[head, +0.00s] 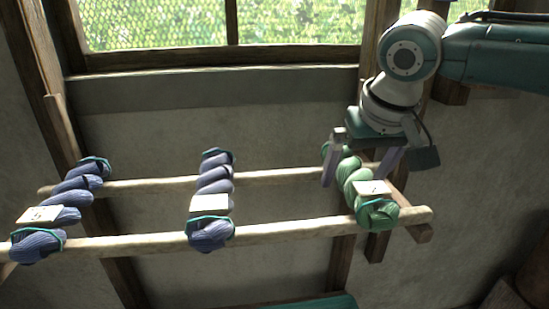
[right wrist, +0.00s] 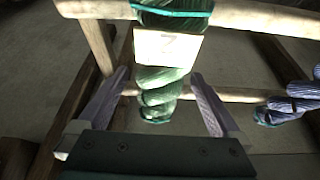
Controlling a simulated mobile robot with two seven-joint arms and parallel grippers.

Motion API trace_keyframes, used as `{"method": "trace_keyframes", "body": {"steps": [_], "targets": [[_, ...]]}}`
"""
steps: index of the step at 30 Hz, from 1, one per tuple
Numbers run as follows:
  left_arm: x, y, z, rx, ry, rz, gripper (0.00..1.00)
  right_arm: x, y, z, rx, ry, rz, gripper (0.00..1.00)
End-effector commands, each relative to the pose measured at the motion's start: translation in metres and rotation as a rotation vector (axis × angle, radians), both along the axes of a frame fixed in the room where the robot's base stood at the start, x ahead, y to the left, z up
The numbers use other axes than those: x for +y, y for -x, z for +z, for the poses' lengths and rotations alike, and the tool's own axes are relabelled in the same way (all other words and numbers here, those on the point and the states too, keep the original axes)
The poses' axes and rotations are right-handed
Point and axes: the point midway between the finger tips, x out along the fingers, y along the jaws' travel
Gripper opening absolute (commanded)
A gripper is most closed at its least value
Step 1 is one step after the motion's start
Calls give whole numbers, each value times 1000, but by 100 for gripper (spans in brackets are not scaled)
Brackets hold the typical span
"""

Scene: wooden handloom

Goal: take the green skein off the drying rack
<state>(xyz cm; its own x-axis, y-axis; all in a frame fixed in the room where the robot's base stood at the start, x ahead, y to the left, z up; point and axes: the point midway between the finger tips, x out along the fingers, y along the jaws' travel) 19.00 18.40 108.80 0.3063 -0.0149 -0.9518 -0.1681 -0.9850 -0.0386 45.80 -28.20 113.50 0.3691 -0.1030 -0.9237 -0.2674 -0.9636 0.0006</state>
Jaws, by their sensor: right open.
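The green skein (head: 357,184) lies across the two wooden poles of the drying rack (head: 290,228) at its right end. It is twisted, tied with teal bands and carries a white tag. My right gripper (head: 357,172) is above the skein's far half, pointing down, with one finger on each side of it. In the right wrist view the green skein (right wrist: 160,78) runs between the two open fingers (right wrist: 158,100), with a gap on both sides. My left gripper is in neither view.
A blue-purple skein (head: 213,185) with a white tag hangs mid-rack, and another blue-purple skein (head: 72,200) lies at the left end. A wooden post (head: 375,100) and a window (head: 220,25) stand behind. The rack between the skeins is clear.

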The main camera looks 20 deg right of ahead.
Motion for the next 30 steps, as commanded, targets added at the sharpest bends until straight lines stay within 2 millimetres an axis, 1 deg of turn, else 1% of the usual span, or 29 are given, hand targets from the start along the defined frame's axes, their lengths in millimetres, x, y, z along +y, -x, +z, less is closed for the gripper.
{"method": "trace_keyframes", "body": {"steps": [6,30], "targets": [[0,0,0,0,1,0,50,0,0,-1,0,0,1,99],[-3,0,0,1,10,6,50,0,0,0,0,0,0,9]]}}
